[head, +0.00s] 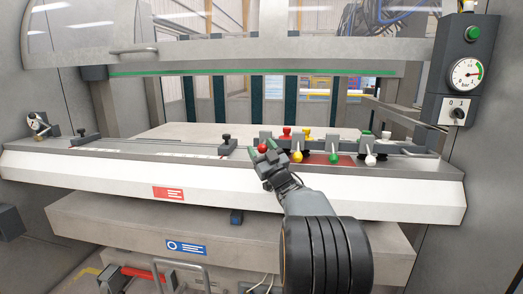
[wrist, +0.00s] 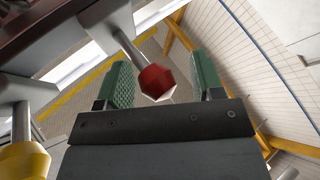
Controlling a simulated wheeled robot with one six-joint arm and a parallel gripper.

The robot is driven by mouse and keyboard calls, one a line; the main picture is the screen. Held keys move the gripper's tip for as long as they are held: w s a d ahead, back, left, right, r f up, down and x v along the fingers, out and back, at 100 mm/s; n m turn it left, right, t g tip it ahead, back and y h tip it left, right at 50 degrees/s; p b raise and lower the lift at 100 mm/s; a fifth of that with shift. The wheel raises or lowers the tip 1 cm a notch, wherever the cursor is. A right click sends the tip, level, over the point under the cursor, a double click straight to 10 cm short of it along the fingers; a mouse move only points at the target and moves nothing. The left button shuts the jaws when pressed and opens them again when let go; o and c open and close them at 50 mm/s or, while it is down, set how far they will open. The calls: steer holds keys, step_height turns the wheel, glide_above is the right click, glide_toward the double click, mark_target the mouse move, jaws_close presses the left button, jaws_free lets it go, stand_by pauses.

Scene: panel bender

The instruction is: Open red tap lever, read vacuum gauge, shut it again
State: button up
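The red tap lever's knob (head: 262,148) is at the left end of a row of levers on the bench front, partly hidden by my gripper (head: 268,158). In the wrist view, the red knob (wrist: 156,82) on its pale rod lies between the two green finger pads of my gripper (wrist: 163,80). The fingers are open, with a visible gap on each side of the knob. The round vacuum gauge (head: 466,73), marked bar, is on the dark box at the upper right. Its needle is too small to read surely.
A yellow lever (head: 297,156) stands just right of the red one; its knob shows in the wrist view (wrist: 24,160). Green (head: 333,157) and white (head: 370,159) levers are farther right. A switch (head: 457,112) is below the gauge. The bench left of the red lever is mostly clear.

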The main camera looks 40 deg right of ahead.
steer(key=shift+s+d+f, duration=0.1)
steer(key=shift+s+f, duration=0.15)
steer(key=shift+s, duration=0.2)
steer(key=v, duration=1.2)
steer(key=shift+s, duration=0.35)
steer(key=shift+f, duration=0.15)
